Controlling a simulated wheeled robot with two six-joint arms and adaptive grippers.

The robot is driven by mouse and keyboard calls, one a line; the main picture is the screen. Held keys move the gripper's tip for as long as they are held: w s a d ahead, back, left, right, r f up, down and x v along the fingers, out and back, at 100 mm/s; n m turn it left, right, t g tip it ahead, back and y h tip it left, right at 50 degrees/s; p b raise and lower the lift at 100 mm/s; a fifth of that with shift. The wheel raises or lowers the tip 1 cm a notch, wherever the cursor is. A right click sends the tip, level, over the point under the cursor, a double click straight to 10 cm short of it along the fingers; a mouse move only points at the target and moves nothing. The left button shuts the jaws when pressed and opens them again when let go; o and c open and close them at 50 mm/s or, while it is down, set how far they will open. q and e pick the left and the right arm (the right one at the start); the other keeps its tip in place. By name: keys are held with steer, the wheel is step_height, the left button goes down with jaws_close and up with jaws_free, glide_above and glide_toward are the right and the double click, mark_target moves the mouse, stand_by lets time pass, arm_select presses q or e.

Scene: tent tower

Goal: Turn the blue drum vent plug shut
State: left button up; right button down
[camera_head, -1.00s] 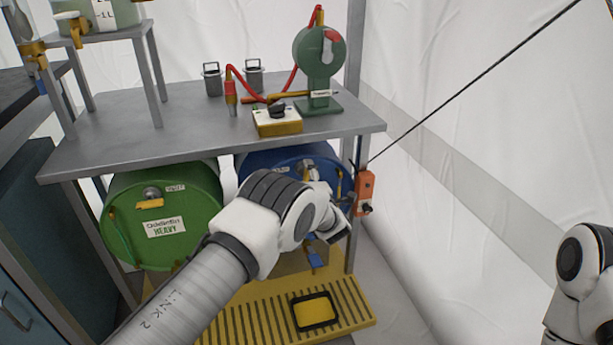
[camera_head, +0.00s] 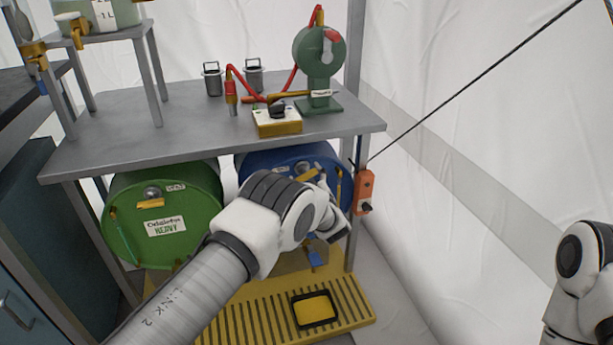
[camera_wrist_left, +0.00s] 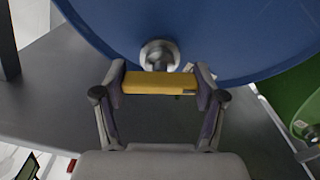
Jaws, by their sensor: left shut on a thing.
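The blue drum (camera_head: 258,165) lies on its side under the grey bench, its round end facing me. Its vent plug has a round metal boss (camera_wrist_left: 159,54) and a yellow bar handle (camera_wrist_left: 158,83). In the head view the yellow handle (camera_head: 309,175) shows slanted near the top of the drum end. My left gripper (camera_wrist_left: 160,77) is shut on the handle, one finger at each end of the bar. In the head view my left wrist and forearm hide much of the drum end and most of the gripper. My right gripper is out of view.
A green drum (camera_head: 195,205) with its own yellow handle lies to the left. The bench (camera_head: 180,120) stands close above both drums. An orange box (camera_head: 364,190) hangs by the bench's right leg. A yellow slatted platform (camera_head: 245,322) lies below.

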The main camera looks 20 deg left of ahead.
arm_select(q)
steer(key=m, duration=0.5)
stand_by(0.5)
steer(key=o, duration=1.2)
steer(key=shift+c, duration=0.2)
steer(key=v, duration=0.7)
steer(key=shift+s+d, duration=0.15)
steer(key=shift+s, duration=0.05)
